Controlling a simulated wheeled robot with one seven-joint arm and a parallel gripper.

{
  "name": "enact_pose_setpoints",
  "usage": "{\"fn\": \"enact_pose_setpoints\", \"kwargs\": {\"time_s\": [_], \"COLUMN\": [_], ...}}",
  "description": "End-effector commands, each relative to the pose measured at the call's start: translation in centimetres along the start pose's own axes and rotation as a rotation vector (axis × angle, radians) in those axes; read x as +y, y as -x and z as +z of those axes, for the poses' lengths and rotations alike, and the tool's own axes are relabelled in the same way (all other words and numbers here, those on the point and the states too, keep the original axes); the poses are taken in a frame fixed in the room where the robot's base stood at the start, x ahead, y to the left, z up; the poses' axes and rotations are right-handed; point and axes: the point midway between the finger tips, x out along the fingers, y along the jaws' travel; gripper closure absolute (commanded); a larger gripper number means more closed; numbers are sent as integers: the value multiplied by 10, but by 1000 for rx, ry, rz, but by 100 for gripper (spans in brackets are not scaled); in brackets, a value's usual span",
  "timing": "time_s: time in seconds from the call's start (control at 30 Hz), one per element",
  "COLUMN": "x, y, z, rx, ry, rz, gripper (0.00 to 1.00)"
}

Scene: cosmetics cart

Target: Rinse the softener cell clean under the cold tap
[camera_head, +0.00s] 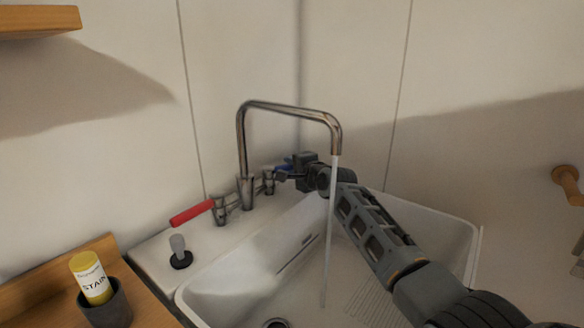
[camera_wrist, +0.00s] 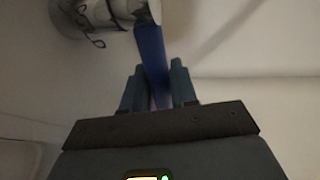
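The blue cold tap lever (camera_head: 284,167) is mostly hidden behind my gripper in the head view. In the wrist view the blue lever (camera_wrist: 151,50) runs between my two fingers and fills the gap. My gripper (camera_wrist: 158,88) looks shut on it; in the head view my gripper (camera_head: 290,172) is at the right tap valve. The chrome swan-neck spout (camera_head: 290,107) stands over the white sink (camera_head: 240,268). A thin stream of water (camera_head: 330,230) falls from it into the basin. I cannot make out the softener cell in either view.
The red tap lever (camera_head: 192,213) points left. A grey knob on a black base (camera_head: 180,252) stands on the sink's left ledge. A yellow "STAIN" bottle (camera_head: 91,278) stands in a dark cup (camera_head: 106,305) on a wooden surface. My arm crosses the basin's right side.

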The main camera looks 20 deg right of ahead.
Motion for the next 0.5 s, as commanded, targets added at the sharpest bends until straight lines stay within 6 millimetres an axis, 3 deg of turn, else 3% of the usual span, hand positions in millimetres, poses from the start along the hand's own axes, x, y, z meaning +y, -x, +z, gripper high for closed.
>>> {"fn": "enact_pose_setpoints", "kwargs": {"time_s": [0.23,0.5], "x": [1,1], "y": [0,0], "z": [0,0], "rx": [0,0], "ry": [0,0], "rz": [1,1], "gripper": [100,100]}}
